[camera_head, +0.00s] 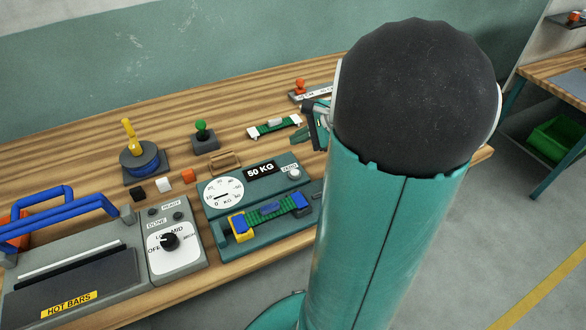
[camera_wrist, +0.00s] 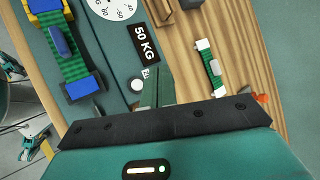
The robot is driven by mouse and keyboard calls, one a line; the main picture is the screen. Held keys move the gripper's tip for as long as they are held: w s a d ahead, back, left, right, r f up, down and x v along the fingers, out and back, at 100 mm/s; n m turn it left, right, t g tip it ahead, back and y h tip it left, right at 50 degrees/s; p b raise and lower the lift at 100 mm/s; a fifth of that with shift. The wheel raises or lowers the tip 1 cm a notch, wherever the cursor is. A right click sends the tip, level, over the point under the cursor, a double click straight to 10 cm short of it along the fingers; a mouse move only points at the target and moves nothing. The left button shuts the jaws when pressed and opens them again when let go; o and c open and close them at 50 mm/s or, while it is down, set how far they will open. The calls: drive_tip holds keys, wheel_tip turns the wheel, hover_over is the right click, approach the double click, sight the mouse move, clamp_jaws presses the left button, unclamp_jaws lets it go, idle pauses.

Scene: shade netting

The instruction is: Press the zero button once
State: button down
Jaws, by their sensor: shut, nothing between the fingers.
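The teal scale (camera_head: 213,208) with the "50 KG" plate sits on the wooden bench. Its zero button (camera_head: 295,173) is a small pale round knob at the right end of the scale, beside a "ZERO" label. In the wrist view the button (camera_wrist: 137,83) shows next to the partly covered label, just left of my fingers. My gripper (camera_head: 313,136) is shut and empty. In the head view it is mostly hidden behind my arm, up and right of the button. In the wrist view my gripper (camera_wrist: 158,87) appears close to the button; contact cannot be told.
A green strip with blue and yellow clamps (camera_head: 268,210) lies along the scale's front. A white-ended green strip (camera_head: 274,126) lies behind. A hot-bar machine (camera_head: 75,275) stands left, with green (camera_head: 202,133) and yellow-handled (camera_head: 128,135) devices at the back.

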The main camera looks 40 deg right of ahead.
approach(292, 171)
drive_tip(key=shift+w+a+f, duration=0.35)
drive_tip(key=shift+w+f, duration=0.1)
drive_tip(key=shift+w, duration=0.35)
drive_tip(key=shift+w+a+f, duration=0.35)
drive_tip(key=shift+w+f, duration=0.1)
drive_tip(key=shift+w, duration=0.35)
drive_tip(key=shift+w+a+f, duration=0.35)
drive_tip(key=shift+w+f, duration=0.05)
drive_tip(key=shift+w, duration=0.45)
drive_tip(key=shift+f, duration=0.15)
drive_tip(key=shift+f, duration=0.3)
drive_tip(key=shift+s+f, duration=0.1)
drive_tip(key=shift+f, duration=0.55)
idle(1.1)
drive_tip(key=shift+r, duration=0.15)
drive_tip(key=shift+d+r, duration=0.15)
drive_tip(key=shift+r, duration=0.7)
drive_tip(key=shift+r, duration=0.1)
